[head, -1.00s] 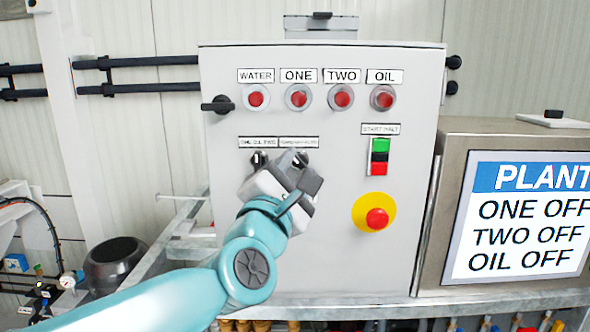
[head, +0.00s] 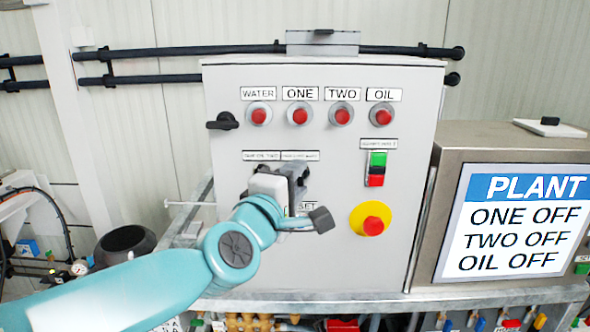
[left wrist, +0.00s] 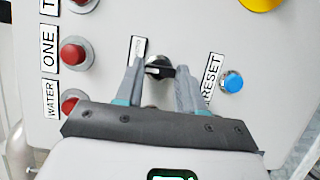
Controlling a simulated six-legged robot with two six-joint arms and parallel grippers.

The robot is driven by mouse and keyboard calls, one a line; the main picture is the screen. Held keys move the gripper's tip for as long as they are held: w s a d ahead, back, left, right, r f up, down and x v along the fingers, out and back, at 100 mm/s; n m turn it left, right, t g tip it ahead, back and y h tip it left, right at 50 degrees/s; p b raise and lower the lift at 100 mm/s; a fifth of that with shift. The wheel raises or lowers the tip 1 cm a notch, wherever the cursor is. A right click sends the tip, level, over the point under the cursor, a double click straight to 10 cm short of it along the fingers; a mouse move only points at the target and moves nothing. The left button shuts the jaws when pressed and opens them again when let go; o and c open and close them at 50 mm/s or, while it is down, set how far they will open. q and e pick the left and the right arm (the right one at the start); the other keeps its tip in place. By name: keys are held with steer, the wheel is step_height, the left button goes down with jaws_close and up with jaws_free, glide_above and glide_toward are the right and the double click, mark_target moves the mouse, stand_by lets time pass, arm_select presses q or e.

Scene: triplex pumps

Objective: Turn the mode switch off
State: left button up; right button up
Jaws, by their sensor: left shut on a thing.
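A black rotary knob (left wrist: 159,67) on the grey panel shows in the left wrist view, with a small label beside it that I cannot read. By its place above the RESET label, it is the right one of two switches. My left gripper (left wrist: 158,80) has its two fingers on either side of this knob and is shut on it. In the head view the left gripper (head: 292,180) covers both switches, under two small labels (head: 281,156). The left switch is hidden. The right gripper is not in view.
A blue button (left wrist: 232,82) sits by the RESET label close to the fingers. A red stop button (head: 373,225) on yellow and a green and red start/halt switch (head: 377,168) are to the right. Red lamps (head: 300,116) line the top. The plant screen (head: 520,225) reads ONE, TWO, OIL OFF.

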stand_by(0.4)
arm_select(q)
steer(key=o, duration=1)
steer(key=shift+o, duration=0.2)
steer(key=v, duration=1.6)
steer(key=shift+a, duration=0.15)
